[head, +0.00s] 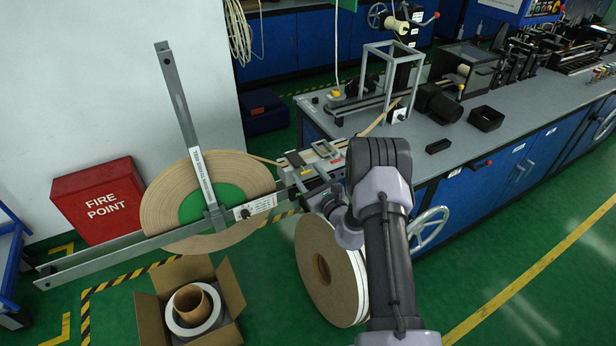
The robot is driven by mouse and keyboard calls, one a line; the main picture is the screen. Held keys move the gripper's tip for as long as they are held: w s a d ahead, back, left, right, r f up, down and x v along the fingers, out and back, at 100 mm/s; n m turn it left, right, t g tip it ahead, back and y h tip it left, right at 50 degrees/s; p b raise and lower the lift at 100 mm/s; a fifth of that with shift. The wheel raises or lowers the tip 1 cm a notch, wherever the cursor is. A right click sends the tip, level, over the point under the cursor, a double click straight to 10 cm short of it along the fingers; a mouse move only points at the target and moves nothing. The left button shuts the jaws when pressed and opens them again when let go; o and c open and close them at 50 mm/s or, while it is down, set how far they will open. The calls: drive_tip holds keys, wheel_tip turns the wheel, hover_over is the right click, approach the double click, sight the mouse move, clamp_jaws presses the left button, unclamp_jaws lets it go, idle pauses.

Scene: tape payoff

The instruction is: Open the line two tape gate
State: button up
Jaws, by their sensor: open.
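A large roll of tan tape (160,210) with a green centre lies tilted at the left in the head view. A grey steel bar (178,95) with a white label rises across its face, up and to the left. Which of these is the line two gate I cannot tell; the lettering is too small. My gripper (316,197) is open beside the rail's right end, near small clamp parts. My wrist partly hides it, and contact is unclear.
A second roll (328,270) stands below my arm. An open cardboard box (152,318) holding rings is at the bottom left. A red fire point box (100,200) stands by the wall. A grey-topped bench (460,150) with machines fills the right. Green floor is clear at lower right.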

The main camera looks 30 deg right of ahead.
clamp_jaws()
idle(0.3)
